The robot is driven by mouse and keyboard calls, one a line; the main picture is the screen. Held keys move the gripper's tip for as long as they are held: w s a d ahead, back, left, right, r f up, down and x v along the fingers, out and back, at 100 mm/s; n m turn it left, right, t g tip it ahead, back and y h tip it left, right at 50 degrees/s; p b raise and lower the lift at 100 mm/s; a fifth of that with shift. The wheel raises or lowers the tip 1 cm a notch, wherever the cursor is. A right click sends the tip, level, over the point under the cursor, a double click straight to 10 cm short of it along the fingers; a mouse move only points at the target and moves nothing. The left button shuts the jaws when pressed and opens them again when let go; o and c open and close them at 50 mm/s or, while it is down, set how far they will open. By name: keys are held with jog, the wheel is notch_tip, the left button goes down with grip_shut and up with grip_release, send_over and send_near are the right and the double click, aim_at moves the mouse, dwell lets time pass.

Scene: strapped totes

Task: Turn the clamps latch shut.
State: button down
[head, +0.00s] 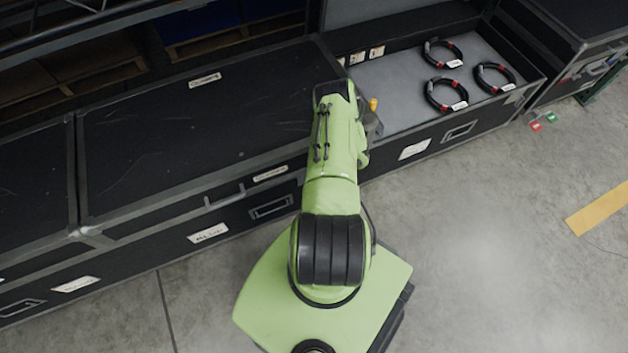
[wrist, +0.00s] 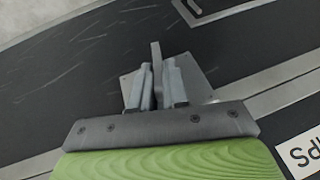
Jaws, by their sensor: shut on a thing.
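In the wrist view my gripper (wrist: 160,82) is shut on a thin grey latch tab (wrist: 156,56) that stands up between its two fingers. A grey metal latch plate (wrist: 196,78) lies behind the fingers on a black case surface. The fingers hide part of the plate, so I cannot tell the latch's full angle. A white label (wrist: 305,152) beside it is cut off, with only a few letters showing. In the head view my arm hides the fingers and the latch, near the corner between the closed case (head: 220,120) and the open case (head: 480,128).
The open case holds several things, among them black cable coils (head: 445,94) with red bands. Another closed case (head: 35,180) stands at the left. Red and green tags (head: 543,121) hang by the right case. The concrete floor (head: 490,240) in front is clear.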

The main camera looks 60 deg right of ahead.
jog(key=t+y, duration=0.1)
jog(key=y, duration=0.1)
jog(key=m+t+y+b, duration=0.1)
jog(key=t+y, duration=0.1)
jog(key=t+y+b, duration=0.1)
jog(key=t+y, duration=0.1)
jog(key=shift+s+d+f+m+y, duration=0.2)
jog(key=shift+d+f+m+y, duration=0.1)
jog(key=shift+d+m, duration=0.1)
dwell(0.4)
jog(key=c, duration=1.2)
grip_release()
jog(key=shift+c, duration=0.2)
jog(key=v, duration=1.5)
jog(key=shift+s+d, duration=0.3)
